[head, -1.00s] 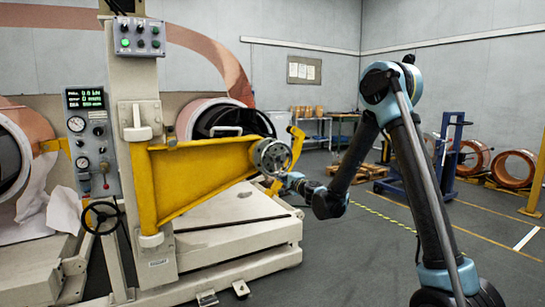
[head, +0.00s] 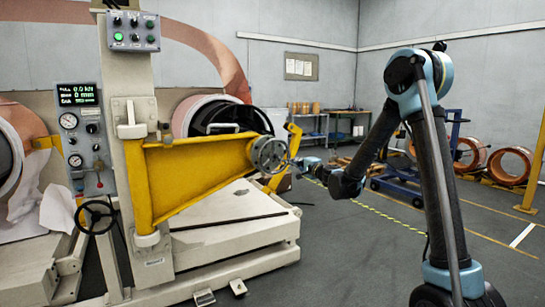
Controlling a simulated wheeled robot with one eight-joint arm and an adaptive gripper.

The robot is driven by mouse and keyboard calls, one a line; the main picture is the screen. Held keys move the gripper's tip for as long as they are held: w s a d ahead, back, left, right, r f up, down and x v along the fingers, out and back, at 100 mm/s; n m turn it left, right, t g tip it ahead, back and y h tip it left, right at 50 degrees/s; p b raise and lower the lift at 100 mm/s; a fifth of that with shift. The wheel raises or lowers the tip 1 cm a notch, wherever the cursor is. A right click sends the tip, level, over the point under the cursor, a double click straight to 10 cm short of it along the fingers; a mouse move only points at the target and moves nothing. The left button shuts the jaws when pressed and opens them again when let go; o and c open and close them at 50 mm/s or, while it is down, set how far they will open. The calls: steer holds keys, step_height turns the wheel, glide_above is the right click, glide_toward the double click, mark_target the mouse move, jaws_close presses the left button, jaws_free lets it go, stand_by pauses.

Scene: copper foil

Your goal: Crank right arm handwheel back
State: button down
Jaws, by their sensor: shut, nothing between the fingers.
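A yellow swing arm (head: 195,175) reaches right from the beige machine column. At its free end is a round grey metal wheel (head: 269,155), seen at an angle, which I take to be the right arm handwheel.
A black handwheel (head: 96,215) sits low at the left, under a gauge panel (head: 83,130). A control box (head: 132,31) tops the column. The beige machine base (head: 235,225) spreads below the yellow arm. Open floor (head: 370,255) lies to the right.

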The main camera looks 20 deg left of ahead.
steer(key=r, duration=0.6)
steer(key=shift+s+a+r, duration=0.25)
steer(key=shift+a, duration=0.1)
steer(key=s+a+r, duration=0.3)
glide_toward(261, 150)
steer(key=x, duration=0.4)
steer(key=shift+w+a, duration=0.15)
steer(key=shift+a, duration=0.05)
steer(key=shift+s+a+f, duration=0.15)
steer(key=shift+s+f, duration=0.05)
steer(key=shift+f, duration=0.5)
steer(key=shift+s+a+f, duration=0.15)
steer(key=shift+s+f, duration=0.05)
steer(key=shift+f, duration=0.5)
